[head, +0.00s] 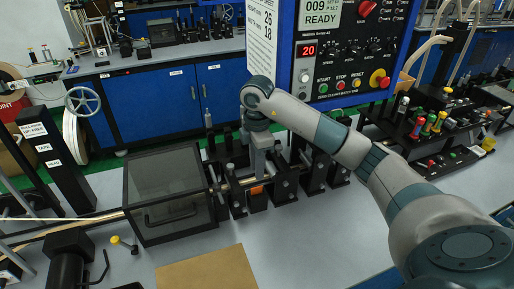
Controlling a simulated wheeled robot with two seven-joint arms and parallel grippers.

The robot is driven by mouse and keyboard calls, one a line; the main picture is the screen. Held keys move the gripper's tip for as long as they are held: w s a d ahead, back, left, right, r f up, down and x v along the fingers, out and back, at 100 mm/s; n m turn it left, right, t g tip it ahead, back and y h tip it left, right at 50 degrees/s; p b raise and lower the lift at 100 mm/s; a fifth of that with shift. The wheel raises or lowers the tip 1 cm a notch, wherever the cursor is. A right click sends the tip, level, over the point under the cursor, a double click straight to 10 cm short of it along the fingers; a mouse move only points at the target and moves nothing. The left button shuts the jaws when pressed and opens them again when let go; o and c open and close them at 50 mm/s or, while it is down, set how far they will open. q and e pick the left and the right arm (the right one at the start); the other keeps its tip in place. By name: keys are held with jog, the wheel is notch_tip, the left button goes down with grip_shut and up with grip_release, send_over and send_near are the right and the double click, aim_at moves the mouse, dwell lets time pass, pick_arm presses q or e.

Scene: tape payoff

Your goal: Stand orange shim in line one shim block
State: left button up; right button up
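A small orange piece (257,190), which looks like the orange shim, shows at the top of a small black block (257,203) in the row of black fixtures, right of the dark guarded box. My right arm reaches in from the right, and its gripper (262,172) points down just above and behind the orange piece. The fingers are small and partly merged with the fixtures behind, so I cannot tell whether they touch the orange piece or are open or shut. My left gripper is not in view.
The dark see-through box (167,195) stands left of the fixtures. A control panel (345,55) hangs behind my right arm. A rack of coloured-handled tools (432,122) stands at the right. A brown board (207,271) lies in front, with bare grey table to its right.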

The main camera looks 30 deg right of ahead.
notch_tip(320, 180, up, 9)
jog(key=shift+f+b, duration=0.2)
jog(key=shift+b, duration=0.1)
dwell(1.0)
